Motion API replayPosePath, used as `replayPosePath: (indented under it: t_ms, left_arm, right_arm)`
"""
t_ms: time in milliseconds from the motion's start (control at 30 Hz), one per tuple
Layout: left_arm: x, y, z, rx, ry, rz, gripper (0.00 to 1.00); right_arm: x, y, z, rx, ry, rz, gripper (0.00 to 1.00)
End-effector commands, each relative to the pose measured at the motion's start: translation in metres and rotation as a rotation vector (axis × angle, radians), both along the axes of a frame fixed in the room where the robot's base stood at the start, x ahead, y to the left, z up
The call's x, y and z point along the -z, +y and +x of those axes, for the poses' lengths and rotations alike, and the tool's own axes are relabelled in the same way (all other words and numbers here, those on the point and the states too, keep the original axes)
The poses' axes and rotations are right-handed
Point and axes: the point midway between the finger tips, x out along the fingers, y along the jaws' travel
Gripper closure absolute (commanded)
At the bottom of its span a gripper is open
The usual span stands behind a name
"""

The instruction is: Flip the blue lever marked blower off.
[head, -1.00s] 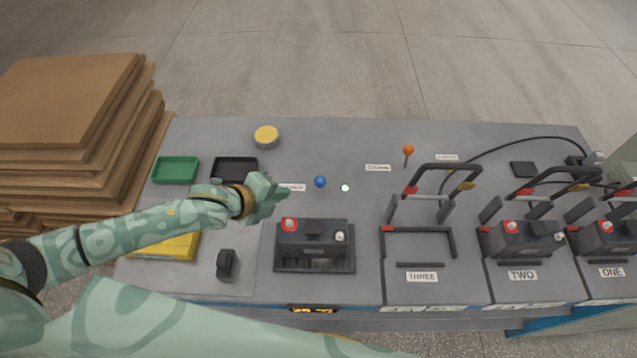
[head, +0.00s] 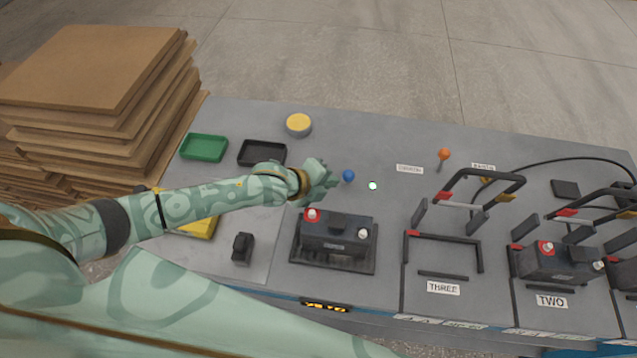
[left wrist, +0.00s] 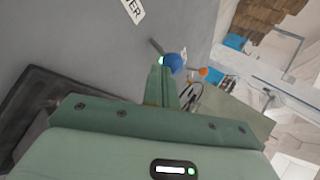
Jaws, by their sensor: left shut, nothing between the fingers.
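The blue lever's round knob (head: 348,176) stands above the grey bench, just right of my left gripper (head: 326,182) in the head view. In the left wrist view, the blue knob (left wrist: 173,64) on a short dark stem is right by the tips of my shut left fingers (left wrist: 163,72). I cannot tell whether they touch. The gripper is empty. A white label (left wrist: 133,10) ending in "ER" lies on the bench near the lever; the gripper hides it in the head view. A lit greenish lamp (head: 373,186) is right of the knob. My right gripper is out of view.
A black battery (head: 335,232) with red and grey terminals sits in front of the gripper. An orange-knobbed lever (head: 444,154) and raised black frames stand to the right. Green (head: 204,147) and black (head: 262,153) trays and a yellow round object (head: 299,124) are behind.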

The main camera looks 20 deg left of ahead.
Motion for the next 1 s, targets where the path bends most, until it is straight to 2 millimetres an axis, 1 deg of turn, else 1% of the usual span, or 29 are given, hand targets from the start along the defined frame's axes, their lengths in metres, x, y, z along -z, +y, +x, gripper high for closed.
replayPosePath:
  t_ms: [67,200,633,1000]
  left_arm:
    - [0.007,-0.004,0.006,0.0,0.0,0.0,1.0]
    - [0.01,-0.007,0.01,0.0,0.0,0.0,1.0]
    - [0.009,-0.007,0.011,0.001,0.0,0.001,1.0]
    - [0.005,-0.006,0.016,0.001,-0.001,0.0,1.0]
  right_arm:
    - [0.004,-0.001,0.0,0.0,0.001,0.0,0.64]
    - [0.006,-0.001,-0.001,0.001,0.002,-0.001,0.64]
    - [0.005,0.0,0.0,0.0,0.001,0.0,0.64]
    - [0.002,0.001,0.0,0.0,0.0,0.001,0.64]
